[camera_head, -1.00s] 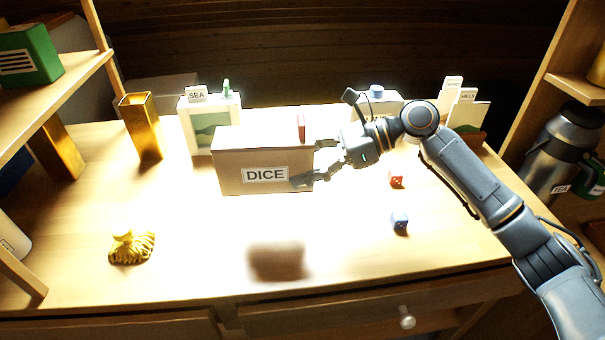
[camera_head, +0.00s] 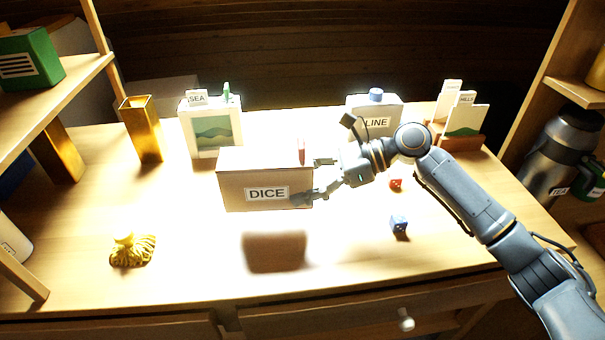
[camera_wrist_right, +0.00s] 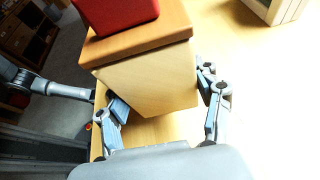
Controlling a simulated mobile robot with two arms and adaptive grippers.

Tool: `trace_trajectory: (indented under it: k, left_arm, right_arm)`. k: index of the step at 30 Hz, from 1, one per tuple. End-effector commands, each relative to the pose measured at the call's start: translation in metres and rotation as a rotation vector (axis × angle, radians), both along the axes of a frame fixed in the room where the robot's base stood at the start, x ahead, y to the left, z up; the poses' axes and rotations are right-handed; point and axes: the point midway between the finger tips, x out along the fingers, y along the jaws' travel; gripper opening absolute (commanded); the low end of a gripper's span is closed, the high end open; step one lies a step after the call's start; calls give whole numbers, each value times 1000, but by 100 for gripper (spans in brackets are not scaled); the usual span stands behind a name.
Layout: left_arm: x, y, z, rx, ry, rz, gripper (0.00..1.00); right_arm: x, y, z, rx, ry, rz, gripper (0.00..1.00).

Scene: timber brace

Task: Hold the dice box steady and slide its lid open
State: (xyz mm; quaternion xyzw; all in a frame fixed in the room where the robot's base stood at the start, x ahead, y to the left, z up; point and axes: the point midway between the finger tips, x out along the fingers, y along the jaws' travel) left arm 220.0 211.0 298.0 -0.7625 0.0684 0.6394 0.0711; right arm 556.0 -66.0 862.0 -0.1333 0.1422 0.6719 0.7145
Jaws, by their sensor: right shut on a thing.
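The dice box (camera_head: 235,190), pale wood with a DICE label on its front, hangs above the table, its shadow apart below it. Its lid (camera_head: 255,157) lies on top and looks shut, with a red block (camera_head: 302,151) near the right end. My right gripper (camera_head: 308,181) is shut on the right end of the box. In the right wrist view the box (camera_wrist_right: 150,85) sits between my right fingers (camera_wrist_right: 165,110), under the brown lid (camera_wrist_right: 145,42) and the red block (camera_wrist_right: 122,12). My left gripper is not seen in the head view.
A red die (camera_head: 396,184) and a blue die (camera_head: 399,223) lie to the right. A SEA picture holder (camera_head: 190,130), a LINE box (camera_head: 390,104) and a card stand (camera_head: 462,143) stand behind. A gold vase (camera_head: 143,130) and gold tassel (camera_head: 132,251) are left. The front middle is clear.

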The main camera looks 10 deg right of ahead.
Motion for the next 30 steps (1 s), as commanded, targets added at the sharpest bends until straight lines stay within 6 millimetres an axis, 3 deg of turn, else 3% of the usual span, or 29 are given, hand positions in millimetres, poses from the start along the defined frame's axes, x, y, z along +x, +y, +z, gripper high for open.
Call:
trace_trajectory:
  k: [21, 30]
  left_arm:
    - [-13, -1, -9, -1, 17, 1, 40]
    - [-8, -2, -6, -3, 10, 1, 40]
  right_arm:
    - [0, 0, -43, 2, 1, 0, 24]
    - [0, 0, -59, 2, 0, 0, 24]
